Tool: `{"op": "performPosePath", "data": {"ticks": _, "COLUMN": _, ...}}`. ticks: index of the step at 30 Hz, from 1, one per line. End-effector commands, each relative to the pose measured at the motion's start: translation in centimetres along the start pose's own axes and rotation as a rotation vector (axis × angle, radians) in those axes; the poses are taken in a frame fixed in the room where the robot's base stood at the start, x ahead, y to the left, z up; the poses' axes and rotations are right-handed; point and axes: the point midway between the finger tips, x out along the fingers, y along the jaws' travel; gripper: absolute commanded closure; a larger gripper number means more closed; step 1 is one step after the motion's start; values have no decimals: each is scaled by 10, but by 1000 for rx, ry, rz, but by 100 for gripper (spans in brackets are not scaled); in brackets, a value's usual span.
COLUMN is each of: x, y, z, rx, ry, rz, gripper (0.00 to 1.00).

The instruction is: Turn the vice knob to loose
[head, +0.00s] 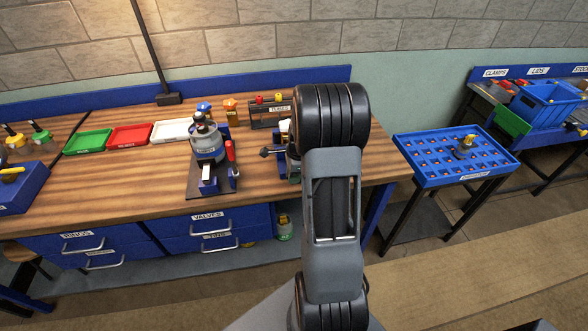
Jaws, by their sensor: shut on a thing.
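My arm stands in the middle of the head view and covers the right part of the workbench. My gripper is hidden behind it, so its fingers and anything between them do not show. Just left of my arm, a small blue and dark device (281,168) shows in part at the bench's front edge. A black knob-like end (265,152) sticks out to its left. This may be the vice and its knob, but most of it is hidden and I cannot tell its setting.
A grey machine (207,147) with a red lever stands on the wooden workbench (130,185). Green (88,142), red (129,136) and white (170,131) trays lie at the back. A blue slotted table (410,165) stands right, across a floor gap. Bare wood lies left of the machine.

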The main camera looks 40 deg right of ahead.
Motion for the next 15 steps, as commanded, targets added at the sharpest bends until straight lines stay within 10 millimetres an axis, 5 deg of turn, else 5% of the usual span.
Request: {"op": "performPosePath", "data": {"ticks": 15, "x": 2, "y": 0, "z": 2, "rx": 0, "ry": 196, "rz": -2, "gripper": 100}}
